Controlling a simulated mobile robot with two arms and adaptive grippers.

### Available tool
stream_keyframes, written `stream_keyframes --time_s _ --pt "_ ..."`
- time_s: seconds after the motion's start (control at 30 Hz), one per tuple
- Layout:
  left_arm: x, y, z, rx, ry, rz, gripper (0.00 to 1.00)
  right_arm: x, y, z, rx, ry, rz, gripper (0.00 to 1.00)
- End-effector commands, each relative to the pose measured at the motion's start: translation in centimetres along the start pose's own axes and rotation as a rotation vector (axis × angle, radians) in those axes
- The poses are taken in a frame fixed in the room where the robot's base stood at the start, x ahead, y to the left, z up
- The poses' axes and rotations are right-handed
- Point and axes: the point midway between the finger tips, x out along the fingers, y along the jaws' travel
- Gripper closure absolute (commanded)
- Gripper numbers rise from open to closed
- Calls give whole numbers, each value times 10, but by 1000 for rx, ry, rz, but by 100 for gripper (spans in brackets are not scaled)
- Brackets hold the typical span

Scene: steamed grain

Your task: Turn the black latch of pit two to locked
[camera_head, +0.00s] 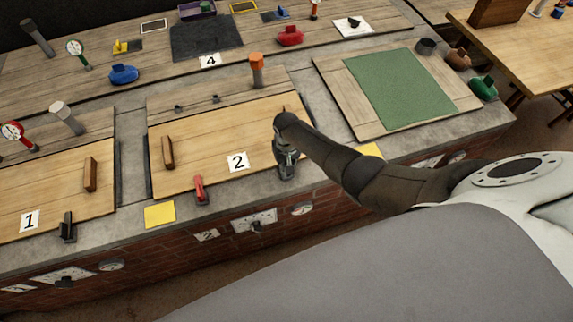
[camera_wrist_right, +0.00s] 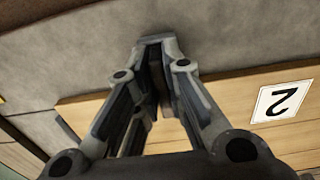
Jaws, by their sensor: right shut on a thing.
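The wooden lid of pit two (camera_head: 215,135), labelled 2, lies flat in the middle of the head view. My right gripper (camera_head: 286,172) points down at the front edge of this lid, right of its label. In the right wrist view the gripper's fingers (camera_wrist_right: 158,48) are close together around a dark piece (camera_wrist_right: 157,78), which I take as the black latch. The fingers hide most of it, so its turn angle cannot be told. A red latch (camera_head: 200,190) stands at the same front edge, to the left. My left gripper is not in view.
The lid of pit one (camera_head: 55,190) with its own black latch (camera_head: 67,228) lies at the left. A yellow square (camera_head: 160,214) lies on the concrete front edge. A green mat (camera_head: 400,88) lies on the board at the right. An orange-topped handle (camera_head: 257,70) stands behind lid two.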

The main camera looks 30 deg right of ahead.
Motion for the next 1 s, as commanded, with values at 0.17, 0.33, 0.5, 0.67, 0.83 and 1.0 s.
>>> stream_keyframes --time_s 0.17,0.33,0.5,0.67,0.83,1.0 --pt "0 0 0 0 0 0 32 0 0 1 -4 -2 1 78" --pt "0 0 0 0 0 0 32 0 0 0 -3 -1 1 68" --pt "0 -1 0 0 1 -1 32 0 0 0 -2 0 1 68" --pt "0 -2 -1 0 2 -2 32 -3 0 0 -2 1 0 68" --pt "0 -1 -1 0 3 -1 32 -16 0 -1 -1 3 -1 68" --pt "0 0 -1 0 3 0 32 -37 0 -1 -2 4 0 68"
